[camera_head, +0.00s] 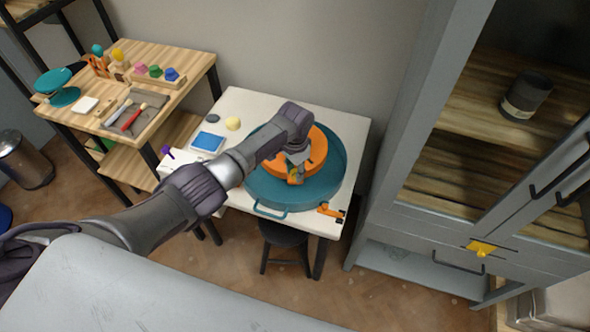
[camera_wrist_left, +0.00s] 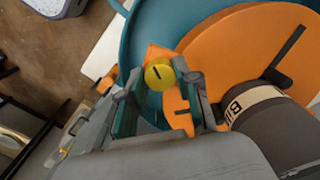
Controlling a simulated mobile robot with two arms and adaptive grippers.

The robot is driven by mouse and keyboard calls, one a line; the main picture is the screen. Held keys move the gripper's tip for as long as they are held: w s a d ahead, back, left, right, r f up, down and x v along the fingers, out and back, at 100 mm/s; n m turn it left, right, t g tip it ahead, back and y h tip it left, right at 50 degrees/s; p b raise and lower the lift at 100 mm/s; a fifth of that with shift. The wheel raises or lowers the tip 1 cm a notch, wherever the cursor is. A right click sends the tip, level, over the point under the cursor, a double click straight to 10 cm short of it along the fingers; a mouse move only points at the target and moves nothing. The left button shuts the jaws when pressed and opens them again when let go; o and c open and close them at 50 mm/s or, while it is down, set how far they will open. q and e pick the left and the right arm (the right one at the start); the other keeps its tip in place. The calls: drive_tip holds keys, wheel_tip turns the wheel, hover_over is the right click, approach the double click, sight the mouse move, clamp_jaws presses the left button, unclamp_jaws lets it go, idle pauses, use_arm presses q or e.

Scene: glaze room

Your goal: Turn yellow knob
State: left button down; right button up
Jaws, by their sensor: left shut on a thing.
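A round yellow knob (camera_wrist_left: 158,75) with a dark line across its face sits between the fingertips of my left gripper (camera_wrist_left: 160,88) in the left wrist view. The gripper is shut on it. In the head view my left gripper (camera_head: 296,176) reaches down to the front part of an orange disc (camera_head: 317,150). The knob is mostly hidden there by the fingers. An orange piece shows behind the knob in the wrist view. My right gripper is in neither view.
The orange disc lies in a round teal basin (camera_head: 265,192) on a white table (camera_head: 355,130). A dark jar (camera_wrist_left: 270,110) with a cream label stands close to the gripper. A grey cabinet with a yellow fitting (camera_head: 481,248) stands at right. A black stool (camera_head: 287,236) is below.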

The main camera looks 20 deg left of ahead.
use_arm(q)
drive_tip(key=c, duration=0.8)
unclamp_jaws()
wheel_tip(320, 180, up, 12)
idle(0.4)
